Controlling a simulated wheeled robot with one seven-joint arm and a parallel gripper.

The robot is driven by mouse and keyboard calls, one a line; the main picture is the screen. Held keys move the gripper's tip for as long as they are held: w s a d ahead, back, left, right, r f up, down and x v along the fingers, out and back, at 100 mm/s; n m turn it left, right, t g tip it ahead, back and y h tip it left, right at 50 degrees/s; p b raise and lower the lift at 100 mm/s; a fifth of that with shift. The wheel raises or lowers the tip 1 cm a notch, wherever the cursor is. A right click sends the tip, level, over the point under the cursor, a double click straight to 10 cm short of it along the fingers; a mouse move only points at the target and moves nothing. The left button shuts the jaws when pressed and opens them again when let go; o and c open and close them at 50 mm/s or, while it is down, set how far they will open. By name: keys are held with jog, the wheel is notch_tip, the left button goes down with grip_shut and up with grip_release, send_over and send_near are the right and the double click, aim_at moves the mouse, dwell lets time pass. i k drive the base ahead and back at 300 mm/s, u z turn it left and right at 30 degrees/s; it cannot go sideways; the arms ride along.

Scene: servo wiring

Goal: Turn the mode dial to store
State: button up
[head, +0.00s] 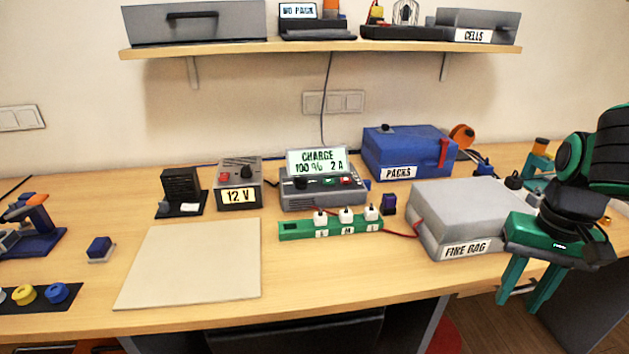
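The charger (322,200) is a grey box at the middle back of the bench. Its tilted display (317,161) reads "CHARGE 100 % 2 A". A small black dial (300,184) sits at the left of its front panel, beside a green and a red button; I take it as the mode dial. Its pointer and any marks are too small to read. My gripper (520,302) hangs at the far right, in front of the bench edge, well away from the charger. Its two green fingers point down, spread apart, with nothing between them.
A green strip with white plugs (290,230) lies before the charger. The grey fire bag box (463,207) stands between my gripper and the charger. A 12 V box (238,198) is left of the charger, the blue packs box (405,155) right. A shelf (300,51) overhangs behind.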

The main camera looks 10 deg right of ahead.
aim_at(301, 182)
jog(key=k, duration=1.2)
jog(key=u, duration=0.6)
jog(key=i, duration=1.75)
jog(key=z, duration=0.05)
